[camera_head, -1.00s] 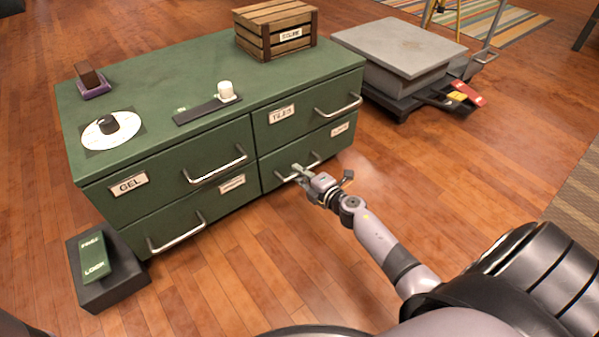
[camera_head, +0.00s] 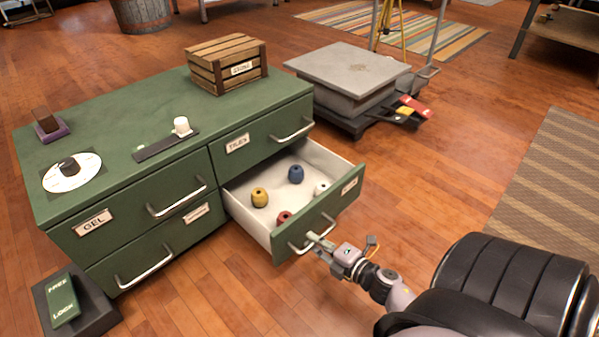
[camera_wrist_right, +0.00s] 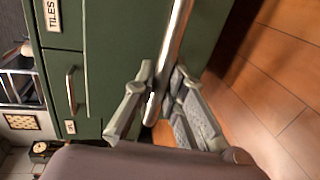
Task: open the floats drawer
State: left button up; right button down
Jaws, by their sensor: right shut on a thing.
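The green cabinet (camera_head: 130,103) has its lower right drawer (camera_head: 335,206) pulled out. Its label is too small to read in the head view. Inside the white drawer lie small rounded pieces: a yellow one (camera_head: 259,197), a blue one (camera_head: 296,174), a white one (camera_head: 321,187) and a red one (camera_head: 284,217). My right gripper (camera_head: 318,241) is shut on the drawer's metal handle (camera_head: 297,246). In the right wrist view, the fingers of my right gripper (camera_wrist_right: 157,103) are around the handle bar (camera_wrist_right: 176,42). My left gripper is out of view.
A wooden crate (camera_head: 228,64) stands on the cabinet top. A grey platform cart (camera_head: 347,73) stands behind the drawer. A dark block with a green FREE/LOCK plate (camera_head: 62,300) is on the floor at front left.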

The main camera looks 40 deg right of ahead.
jog(key=shift+f+v, duration=0.2)
jog(key=shift+v, duration=0.8)
jog(key=shift+f+v, duration=0.2)
jog(key=shift+v, duration=0.75)
jog(key=shift+s, duration=0.1)
jog(key=c, duration=1.6)
grip_release()
jog(key=shift+c, duration=0.2)
jog(key=v, duration=1.2)
